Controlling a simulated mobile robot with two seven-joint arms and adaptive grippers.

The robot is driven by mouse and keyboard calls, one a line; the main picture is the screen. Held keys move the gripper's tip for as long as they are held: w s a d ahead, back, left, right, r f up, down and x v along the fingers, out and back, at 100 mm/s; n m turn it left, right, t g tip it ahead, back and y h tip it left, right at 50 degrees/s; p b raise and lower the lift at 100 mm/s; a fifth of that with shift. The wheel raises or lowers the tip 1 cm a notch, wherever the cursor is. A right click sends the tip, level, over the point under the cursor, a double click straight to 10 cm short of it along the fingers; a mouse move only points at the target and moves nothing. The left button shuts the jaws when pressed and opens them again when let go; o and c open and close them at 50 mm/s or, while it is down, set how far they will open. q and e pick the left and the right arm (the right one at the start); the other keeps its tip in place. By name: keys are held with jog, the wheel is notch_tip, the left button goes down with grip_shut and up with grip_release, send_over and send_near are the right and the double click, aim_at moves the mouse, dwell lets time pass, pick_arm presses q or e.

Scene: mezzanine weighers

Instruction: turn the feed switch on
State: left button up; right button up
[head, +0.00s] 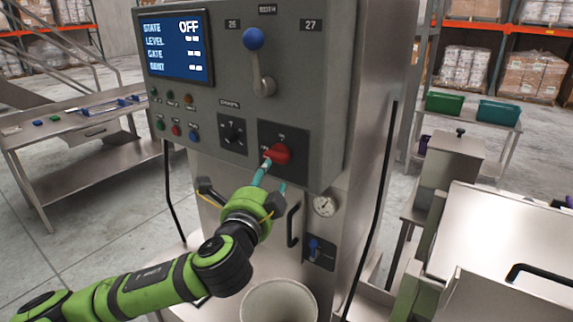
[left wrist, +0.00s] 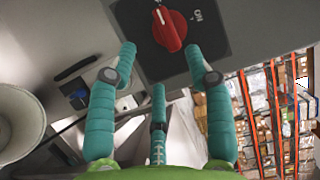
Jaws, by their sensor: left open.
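The feed switch is most likely the red rotary knob (head: 279,153) on a dark square plate (head: 297,140), low on the grey control box. In the left wrist view the red knob (left wrist: 169,30) is seen close up, with an "ON" mark to its right; its pointer line is turned away from that mark. The screen (head: 178,47) reads STATE OFF. My left gripper (head: 274,176) is open just in front of the knob. In the left wrist view its teal fingers (left wrist: 161,55) are spread to either side below the knob, not closed on it. My right gripper is not seen.
A blue-ball lever (head: 254,40), a black selector (head: 233,133) and small coloured buttons (head: 176,130) share the panel. A handle (head: 293,226) and a gauge (head: 325,205) sit below. A round pale funnel (head: 279,301) stands under my left wrist.

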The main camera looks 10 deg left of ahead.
aim_at(274, 162)
pick_arm(q)
jog(key=w+p, duration=0.1)
jog(key=w, duration=0.2)
jog(key=w+p, duration=0.1)
jog(key=w, duration=0.1)
jog(key=shift+w+a+r+p, duration=0.3)
jog(key=shift+r+p, duration=0.05)
jog(key=shift+r, duration=0.05)
jog(key=shift+w, duration=0.5)
jog(key=shift+w+f, duration=0.1)
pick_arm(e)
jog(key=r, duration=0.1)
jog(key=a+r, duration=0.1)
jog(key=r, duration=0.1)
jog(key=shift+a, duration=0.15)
pick_arm(q)
grip_shut()
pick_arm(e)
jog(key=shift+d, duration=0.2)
